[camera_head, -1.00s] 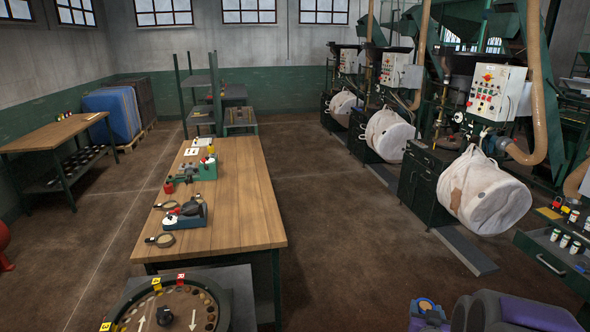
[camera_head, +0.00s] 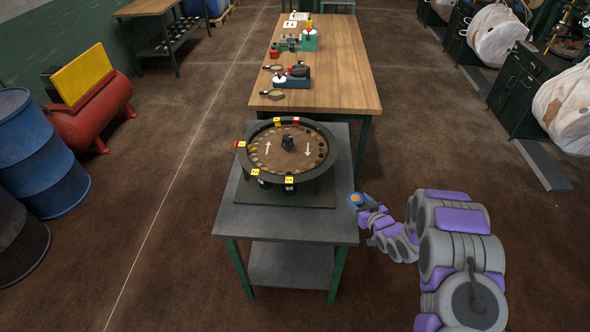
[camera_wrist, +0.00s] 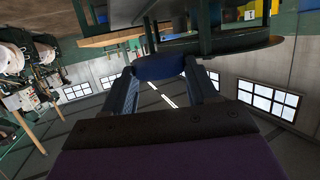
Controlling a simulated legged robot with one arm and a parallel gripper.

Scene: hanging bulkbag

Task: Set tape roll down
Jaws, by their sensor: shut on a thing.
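My gripper (camera_head: 362,204) is just right of the grey side table, near its top's right edge, and is shut on a small blue tape roll (camera_head: 356,199) with a tan middle. In the wrist view the blue roll (camera_wrist: 158,67) sits between the two dark fingers of my gripper (camera_wrist: 160,75). The roll appears apart from the table. The grey table (camera_head: 270,222) bears a round dark tray (camera_head: 330,160) with a ring of small round pieces, white arrows and yellow and red number tags.
A long wooden workbench (camera_head: 340,75) with tools stands behind the grey table. Blue barrel (camera_head: 40,150) and red tank (camera_head: 95,120) stand at left. Large white bags (camera_head: 570,105) hang by dark cabinets at right. The brown floor between is clear.

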